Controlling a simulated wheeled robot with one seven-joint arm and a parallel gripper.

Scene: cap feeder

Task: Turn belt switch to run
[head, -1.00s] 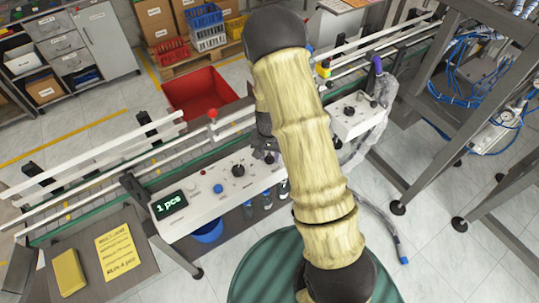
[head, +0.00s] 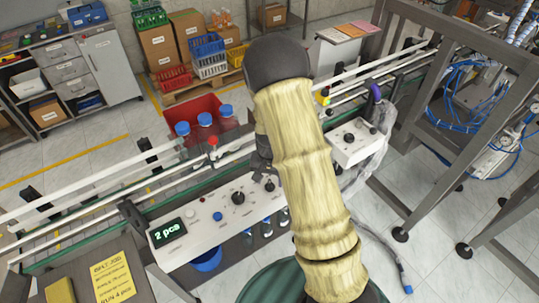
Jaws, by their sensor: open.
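A long white control panel (head: 205,232) runs along the near side of the conveyor. It carries a black rotary knob (head: 238,197), a blue button (head: 217,216), a small red button and a display (head: 168,232) reading "2 pcs". A second dark knob (head: 270,185) sits further right, close below my gripper. The labels are too small to read, so I cannot tell which knob is the belt switch. My gripper (head: 265,162) is dark, open and partly hidden behind my arm. It hangs over the panel's right part; contact with the knob cannot be told.
Several blue-capped bottles (head: 205,120) stand by the rails before a red bin (head: 192,106). A white box with knobs (head: 351,144) stands to the right. A yellow note (head: 113,277) lies at the lower left. A metal frame (head: 420,130) stands at right.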

